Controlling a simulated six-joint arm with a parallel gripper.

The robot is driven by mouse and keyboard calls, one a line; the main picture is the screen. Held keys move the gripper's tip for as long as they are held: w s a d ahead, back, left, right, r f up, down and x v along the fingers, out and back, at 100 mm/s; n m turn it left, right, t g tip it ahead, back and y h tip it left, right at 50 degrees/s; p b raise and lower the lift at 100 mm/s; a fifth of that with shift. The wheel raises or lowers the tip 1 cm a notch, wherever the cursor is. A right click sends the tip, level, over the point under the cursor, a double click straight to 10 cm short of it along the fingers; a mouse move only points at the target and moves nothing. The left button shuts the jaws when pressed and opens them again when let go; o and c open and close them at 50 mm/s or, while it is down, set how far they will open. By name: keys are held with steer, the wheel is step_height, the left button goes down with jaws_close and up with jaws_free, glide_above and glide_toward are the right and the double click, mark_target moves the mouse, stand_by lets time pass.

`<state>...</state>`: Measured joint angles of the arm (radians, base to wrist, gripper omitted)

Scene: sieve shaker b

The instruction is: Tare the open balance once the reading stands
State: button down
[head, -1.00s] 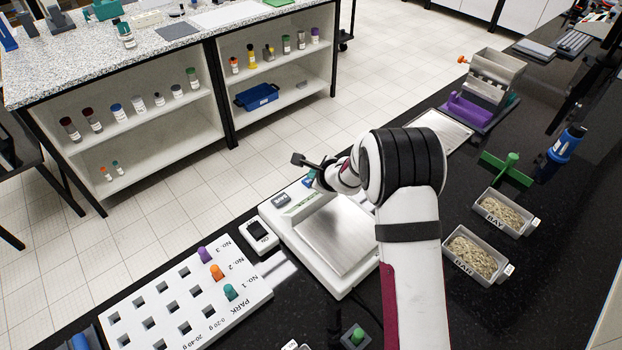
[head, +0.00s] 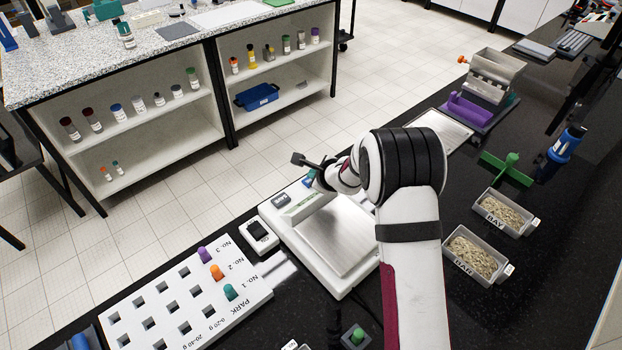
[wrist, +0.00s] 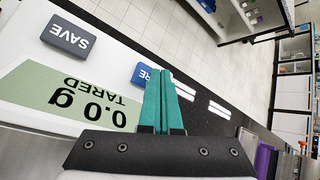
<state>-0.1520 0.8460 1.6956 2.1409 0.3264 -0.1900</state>
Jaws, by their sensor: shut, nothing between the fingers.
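The open balance (head: 336,236) stands on the black bench with a bare, empty steel pan. Its display (wrist: 60,95) reads 0.0 g with TARED beneath, upside down in the wrist view. The grey SAVE button (wrist: 69,35) is beside the display. The blue tare button (wrist: 144,74) is partly hidden behind my fingers, with only the letters "RE" showing. My gripper (wrist: 164,72) is shut and empty, its teal fingertips over or beside the blue button; I cannot tell whether they touch it. In the head view my arm hides part of the balance's right side.
A small white device (head: 259,236) and a white PARK rack (head: 190,300) with coloured pegs are left of the balance. Two trays of grain, BAY (head: 503,212) and BAR (head: 475,256), and a green stand (head: 508,170) are right of my arm.

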steer(key=shift+r, duration=0.5)
steer(key=shift+r, duration=2.5)
steer(key=shift+s+r, duration=0.1)
steer(key=shift+r, duration=0.1)
steer(key=s+a+r+n+g+y, duration=0.1)
steer(key=s+a+r+n+y, duration=0.1)
steer(key=s+r+n, duration=0.45)
steer(key=s+d+r+n+g, duration=0.1)
steer(key=s+r+n+g, duration=0.15)
steer(key=s, duration=0.55)
steer(key=s+d+r+n+g, duration=0.1)
steer(key=s+r+n, duration=0.2)
steer(key=s, duration=0.6)
steer(key=s+d+f+n+g+h, duration=0.1)
steer(key=s+d, duration=0.4)
steer(key=s, duration=0.5)
steer(key=s+d+f+n+g+h, duration=0.2)
steer(key=s+d, duration=0.3)
steer(key=s, duration=0.5)
steer(key=shift+d+n+g+h, duration=0.15)
steer(key=shift+n+g+h, duration=0.35)
steer(key=shift+h, duration=0.2)
